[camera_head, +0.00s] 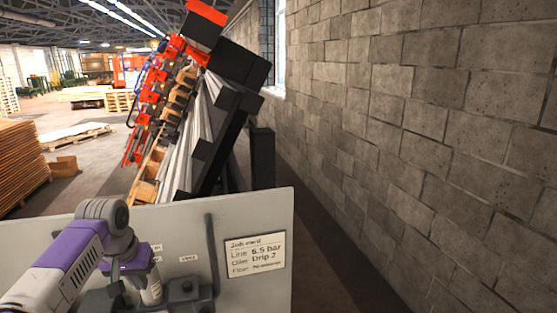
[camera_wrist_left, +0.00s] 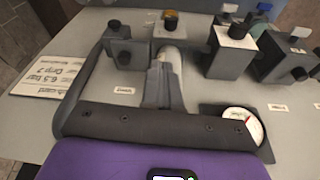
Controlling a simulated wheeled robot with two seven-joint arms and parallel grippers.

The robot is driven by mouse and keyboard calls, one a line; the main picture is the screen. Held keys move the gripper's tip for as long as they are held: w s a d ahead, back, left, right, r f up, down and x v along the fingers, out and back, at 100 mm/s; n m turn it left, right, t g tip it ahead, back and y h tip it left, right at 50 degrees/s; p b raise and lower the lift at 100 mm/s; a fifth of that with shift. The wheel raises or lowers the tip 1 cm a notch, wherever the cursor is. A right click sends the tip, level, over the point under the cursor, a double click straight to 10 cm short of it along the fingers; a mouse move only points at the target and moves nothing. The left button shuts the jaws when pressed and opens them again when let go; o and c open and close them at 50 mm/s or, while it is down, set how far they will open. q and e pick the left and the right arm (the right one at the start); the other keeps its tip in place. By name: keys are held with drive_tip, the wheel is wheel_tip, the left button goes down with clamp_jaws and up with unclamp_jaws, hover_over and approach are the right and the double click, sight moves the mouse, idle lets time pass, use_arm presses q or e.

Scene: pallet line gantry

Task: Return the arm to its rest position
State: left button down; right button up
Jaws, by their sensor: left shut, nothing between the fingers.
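My left arm (camera_head: 68,268) comes in from the lower left in the head view, grey and purple, and bends down at its wrist over the grey panel. My left gripper (camera_wrist_left: 163,90) shows in the left wrist view with its dark fingers together and nothing between them. In the head view the fingertips are hard to make out among the fittings. My right gripper is in neither view.
The grey panel (camera_head: 265,213) carries a job card (camera_head: 254,255), a dark pipe (camera_head: 211,245) and blocks with knobs (camera_wrist_left: 230,50). A round gauge (camera_wrist_left: 240,119) sits beside my gripper. A block wall (camera_head: 430,130) stands right; a conveyor frame (camera_head: 215,130) rises behind.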

use_arm(q)
drive_tip(key=w+d+f+m+h, duration=0.1)
drive_tip(key=d+f, duration=0.3)
drive_tip(key=f, duration=0.6)
drive_tip(key=w+d+f+h, duration=0.1)
drive_tip(key=d+f, duration=0.4)
drive_tip(key=f, duration=0.6)
drive_tip(key=s+d+f+g+h, duration=0.1)
drive_tip(key=s+d+f, duration=0.25)
drive_tip(key=f, duration=0.45)
drive_tip(key=s+d+f+g+h, duration=0.15)
drive_tip(key=d+f, duration=0.25)
drive_tip(key=f, duration=0.4)
drive_tip(key=s+d+f+n, duration=0.1)
drive_tip(key=s+d+f, duration=0.1)
drive_tip(key=s+f, duration=0.35)
drive_tip(key=s+d+f, duration=0.2)
drive_tip(key=s, duration=0.6)
drive_tip(key=s+d+f+n, duration=0.1)
drive_tip(key=s+d+f, duration=0.25)
drive_tip(key=s, duration=0.35)
wheel_tip(320, 180, down, 20)
drive_tip(key=b, duration=1.9)
drive_tip(key=shift+s+a+b, duration=0.15)
drive_tip(key=shift+a+b, duration=0.15)
drive_tip(key=shift+a, duration=0.15)
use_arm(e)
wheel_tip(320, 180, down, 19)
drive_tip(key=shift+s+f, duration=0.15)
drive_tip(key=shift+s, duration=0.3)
